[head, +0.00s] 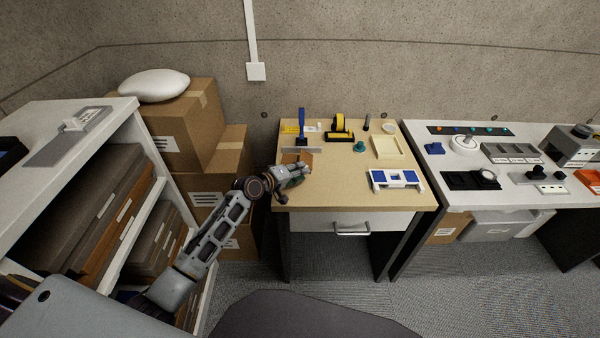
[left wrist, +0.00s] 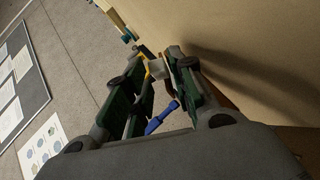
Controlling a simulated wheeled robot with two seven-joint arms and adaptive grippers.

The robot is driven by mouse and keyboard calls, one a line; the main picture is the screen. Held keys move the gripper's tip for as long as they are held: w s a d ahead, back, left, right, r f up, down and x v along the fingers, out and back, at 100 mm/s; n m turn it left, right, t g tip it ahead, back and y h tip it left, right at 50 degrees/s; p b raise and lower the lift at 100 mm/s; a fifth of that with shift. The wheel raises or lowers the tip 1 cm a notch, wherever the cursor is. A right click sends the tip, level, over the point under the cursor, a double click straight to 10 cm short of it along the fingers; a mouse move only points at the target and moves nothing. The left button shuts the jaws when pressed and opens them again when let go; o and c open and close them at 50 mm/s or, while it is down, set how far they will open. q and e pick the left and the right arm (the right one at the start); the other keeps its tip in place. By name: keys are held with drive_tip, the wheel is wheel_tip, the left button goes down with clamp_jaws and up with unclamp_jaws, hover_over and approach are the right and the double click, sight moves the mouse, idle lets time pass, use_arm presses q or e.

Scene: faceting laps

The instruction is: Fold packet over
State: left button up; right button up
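A flat brown piece, which looks like the packet (head: 297,158), lies on the wooden desk just behind my left gripper (head: 304,171). The gripper and hand cover part of it, so I cannot tell its folds. My left gripper is low over the desk's left part. In the left wrist view the fingers (left wrist: 160,68) stand apart, with background objects showing between them. A brown edge (left wrist: 228,101) shows beside the right-hand finger there; I cannot tell whether it touches. My right gripper is in neither view.
On the desk (head: 340,193) stand a blue-handled tool (head: 301,122), a yellow tape dispenser (head: 340,125), a cream tray (head: 387,147) and a blue-and-white holder (head: 396,180). Cardboard boxes (head: 180,138) and a shelf (head: 120,112) stand left. The desk's front middle is clear.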

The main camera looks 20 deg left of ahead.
use_arm(q)
drive_tip(key=shift+w+d+f, duration=0.1)
drive_tip(key=shift+w+d, duration=0.05)
drive_tip(key=shift+w, duration=0.1)
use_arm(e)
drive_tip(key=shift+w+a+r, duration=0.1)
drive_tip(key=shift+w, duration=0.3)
use_arm(q)
drive_tip(key=shift+c, duration=0.4)
drive_tip(key=c, duration=0.5)
clamp_jaws()
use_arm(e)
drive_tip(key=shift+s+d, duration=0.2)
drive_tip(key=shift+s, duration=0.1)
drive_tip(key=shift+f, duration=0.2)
use_arm(q)
drive_tip(key=shift+f, duration=0.1)
drive_tip(key=b, duration=0.2)
drive_tip(key=shift+f+n+h+b, duration=0.25)
drive_tip(key=shift+n+h+b, duration=0.05)
drive_tip(key=shift+h, duration=0.1)
drive_tip(key=shift+t, duration=0.3)
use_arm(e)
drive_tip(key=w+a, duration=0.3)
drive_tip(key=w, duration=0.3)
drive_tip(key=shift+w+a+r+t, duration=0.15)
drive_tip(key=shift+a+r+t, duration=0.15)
